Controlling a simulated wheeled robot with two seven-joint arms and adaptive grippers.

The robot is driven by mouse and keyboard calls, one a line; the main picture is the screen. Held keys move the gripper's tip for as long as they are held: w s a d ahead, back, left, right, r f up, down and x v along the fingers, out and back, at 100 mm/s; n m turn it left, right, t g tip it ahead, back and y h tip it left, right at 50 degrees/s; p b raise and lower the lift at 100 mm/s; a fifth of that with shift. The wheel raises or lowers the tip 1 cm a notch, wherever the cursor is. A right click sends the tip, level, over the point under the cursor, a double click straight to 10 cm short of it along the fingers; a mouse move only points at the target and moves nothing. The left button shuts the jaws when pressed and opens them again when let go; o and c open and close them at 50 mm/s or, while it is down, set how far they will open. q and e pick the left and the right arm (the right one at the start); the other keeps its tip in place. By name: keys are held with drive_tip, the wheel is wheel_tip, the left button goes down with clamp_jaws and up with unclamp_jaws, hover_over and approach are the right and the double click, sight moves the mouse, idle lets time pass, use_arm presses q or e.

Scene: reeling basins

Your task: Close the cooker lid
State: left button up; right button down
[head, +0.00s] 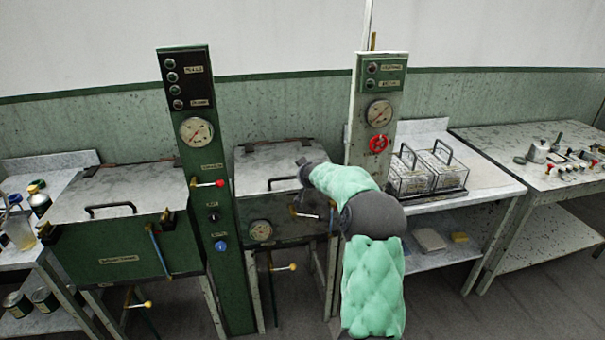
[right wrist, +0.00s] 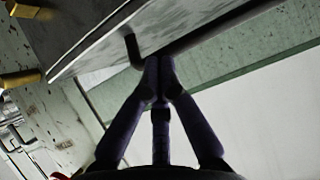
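The middle cooker (head: 285,234) has a grey speckled lid (head: 262,158) with a dark bar handle (head: 283,182) near its front edge. The lid looks flat or nearly flat; I cannot tell whether it sits flush. My right gripper (head: 302,174) is at the right end of this handle, mostly hidden by its own wrist. In the right wrist view the gripper's fingertips (right wrist: 159,64) come together at the dark handle (right wrist: 132,48), beside the lid's edge (right wrist: 92,48), and appear closed around the bar. My left gripper is not in view.
A green cooker (head: 130,255) with its lid down stands at left. A green gauge column (head: 205,240) rises between the cookers. A pale column with a red valve wheel (head: 378,144) stands behind my right arm. Glass boxes (head: 430,172) sit on the right table.

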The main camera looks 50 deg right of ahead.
drive_tip(key=shift+s+a+f+y, duration=0.1)
drive_tip(key=shift+a+f+y, duration=0.05)
drive_tip(key=shift+f, duration=0.45)
drive_tip(key=shift+a+f+y, duration=0.15)
drive_tip(key=shift+f, duration=0.45)
drive_tip(key=shift+r, duration=0.1)
drive_tip(key=r, duration=0.1)
drive_tip(key=r+p, duration=0.1)
drive_tip(key=r, duration=0.1)
drive_tip(key=w+d+r+p, duration=0.1)
drive_tip(key=r, duration=0.1)
drive_tip(key=s+a+f+b, duration=0.3)
drive_tip(key=s+a, duration=0.2)
drive_tip(key=s, duration=0.2)
drive_tip(key=shift+a+f+b, duration=0.35)
